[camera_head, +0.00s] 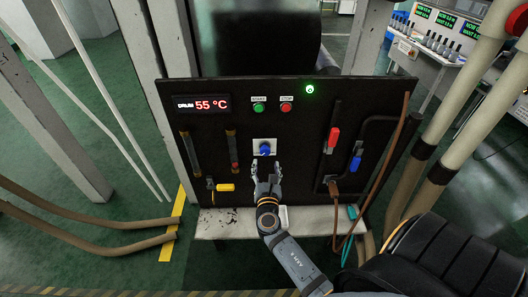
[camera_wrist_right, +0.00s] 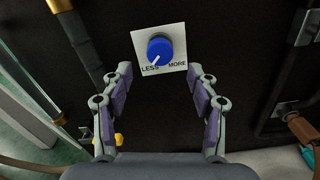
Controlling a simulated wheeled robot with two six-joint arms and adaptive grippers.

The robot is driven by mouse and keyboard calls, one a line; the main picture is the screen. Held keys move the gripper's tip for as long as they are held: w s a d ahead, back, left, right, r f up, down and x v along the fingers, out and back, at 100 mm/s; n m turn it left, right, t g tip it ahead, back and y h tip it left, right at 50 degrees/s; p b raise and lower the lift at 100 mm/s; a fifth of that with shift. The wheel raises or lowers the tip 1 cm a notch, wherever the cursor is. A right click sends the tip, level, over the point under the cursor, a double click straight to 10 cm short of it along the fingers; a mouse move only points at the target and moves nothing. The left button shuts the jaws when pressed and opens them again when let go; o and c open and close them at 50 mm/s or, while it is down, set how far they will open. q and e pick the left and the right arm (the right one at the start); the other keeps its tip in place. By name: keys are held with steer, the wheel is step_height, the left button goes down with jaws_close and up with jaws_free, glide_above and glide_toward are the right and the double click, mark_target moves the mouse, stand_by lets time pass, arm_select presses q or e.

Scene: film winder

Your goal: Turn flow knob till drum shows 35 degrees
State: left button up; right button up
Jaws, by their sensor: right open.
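The blue flow knob (camera_head: 265,149) sits on a white plate in the middle of the black panel (camera_head: 300,120). In the right wrist view the knob (camera_wrist_right: 160,50) has a white pointer line aimed down-left toward LESS on its white label plate (camera_wrist_right: 177,70), with MORE at the right. The drum display (camera_head: 201,104) at the panel's upper left reads 55 °C in red. My right gripper (camera_head: 266,168) is open and empty just below the knob, apart from it. In the wrist view its fingers (camera_wrist_right: 160,80) stand either side, lower than the knob. My left gripper is not seen.
A green START button (camera_head: 259,107) and red STOP button (camera_head: 286,106) sit above the knob. A lit green lamp (camera_head: 309,89) is at the top. A yellow-handled valve (camera_head: 224,187) is lower left; red (camera_head: 333,137) and blue (camera_head: 356,162) handles are at right. A pale ledge (camera_head: 225,224) runs below.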

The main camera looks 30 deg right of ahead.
mark_target(265, 153)
steer(key=p+x, duration=0.1)
steer(key=x, duration=0.6)
steer(key=shift+w+d, duration=0.2)
steer(key=shift+w, duration=0.1)
steer(key=shift+c, duration=0.5)
